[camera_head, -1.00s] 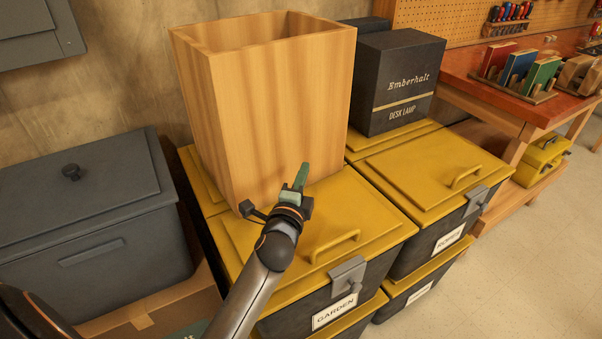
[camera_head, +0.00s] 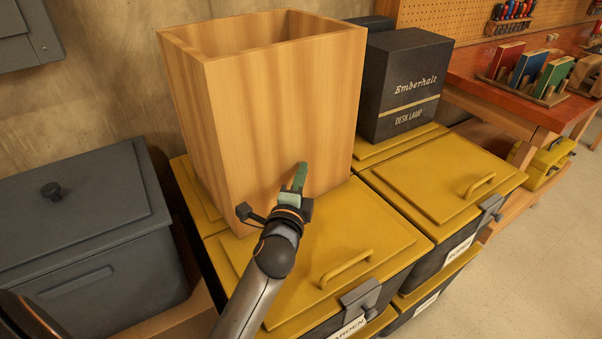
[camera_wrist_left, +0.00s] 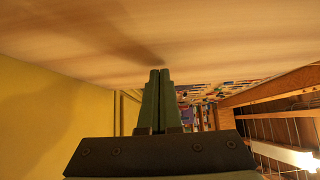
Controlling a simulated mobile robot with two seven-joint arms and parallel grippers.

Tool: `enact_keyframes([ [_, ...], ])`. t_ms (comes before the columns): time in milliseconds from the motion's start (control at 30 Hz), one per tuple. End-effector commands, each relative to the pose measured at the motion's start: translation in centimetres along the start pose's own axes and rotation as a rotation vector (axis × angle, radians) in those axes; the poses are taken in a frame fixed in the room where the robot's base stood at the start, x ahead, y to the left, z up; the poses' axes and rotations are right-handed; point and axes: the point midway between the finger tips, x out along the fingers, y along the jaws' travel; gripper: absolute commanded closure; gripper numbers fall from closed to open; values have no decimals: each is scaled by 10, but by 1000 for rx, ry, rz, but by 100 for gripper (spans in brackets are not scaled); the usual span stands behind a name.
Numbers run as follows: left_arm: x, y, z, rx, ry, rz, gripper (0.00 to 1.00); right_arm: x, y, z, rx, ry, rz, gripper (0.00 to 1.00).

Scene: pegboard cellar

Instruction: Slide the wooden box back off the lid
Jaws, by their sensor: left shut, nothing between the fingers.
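The tall, open-topped wooden box (camera_head: 275,125) stands upright on the rear part of a yellow lid (camera_head: 375,235) with a raised handle (camera_head: 347,268). The lid belongs to a dark bin whose white label is partly cut off at the bottom edge. My left gripper (camera_head: 299,176) is shut and empty, its green fingers beside the box's front face, low down above the lid. In the left wrist view the shut fingers (camera_wrist_left: 158,88) lie alongside the wooden face (camera_wrist_left: 130,35), with yellow lid (camera_wrist_left: 40,125) at left. I cannot tell whether they touch the box. My right gripper is out of view.
A grey lidded chest (camera_head: 75,235) is at left. The concrete wall (camera_head: 110,80) rises behind. A red-topped bench (camera_head: 510,95) is at right, with open floor (camera_head: 535,270) before it.

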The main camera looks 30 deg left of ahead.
Motion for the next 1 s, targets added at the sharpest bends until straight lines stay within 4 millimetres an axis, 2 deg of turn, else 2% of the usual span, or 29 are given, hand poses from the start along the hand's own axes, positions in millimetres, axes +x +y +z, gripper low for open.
enact_keyframes([
  [500, 3, -2, 3, 2, 0, 0, 100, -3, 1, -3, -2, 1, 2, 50],
  [567, 10, -3, 9, 4, -1, 0, 100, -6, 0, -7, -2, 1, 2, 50],
  [800, 54, -5, 56, 9, -9, -2, 100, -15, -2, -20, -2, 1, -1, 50],
  [1000, 74, -2, 77, 4, -8, -2, 100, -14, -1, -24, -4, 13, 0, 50],
])
